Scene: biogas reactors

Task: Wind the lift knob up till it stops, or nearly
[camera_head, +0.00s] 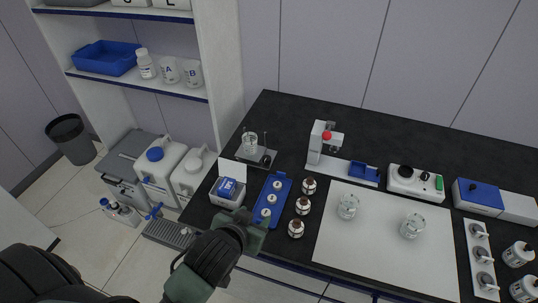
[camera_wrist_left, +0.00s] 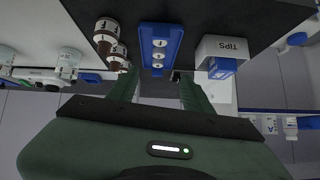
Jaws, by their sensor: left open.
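A low grey platform (camera_head: 246,155) stands at the back left of the black bench, with a clear beaker (camera_head: 250,141) on it. A small dark knob (camera_head: 266,159) shows at its front right; this looks like the lift knob, but it is too small to see how far it is wound. My left gripper (camera_head: 251,229) is at the bench's front left edge, well in front of the platform and apart from it. In the left wrist view its two fingers (camera_wrist_left: 160,90) are spread with nothing held between them. My right gripper is not in view.
Near the left gripper are a blue rack (camera_head: 283,183) with white-capped vials, several brown bottles (camera_head: 303,205) and a tips box (camera_head: 228,192). A white stand with a red top (camera_head: 316,146) is farther right. A white mat (camera_head: 380,245) holds two glass vessels.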

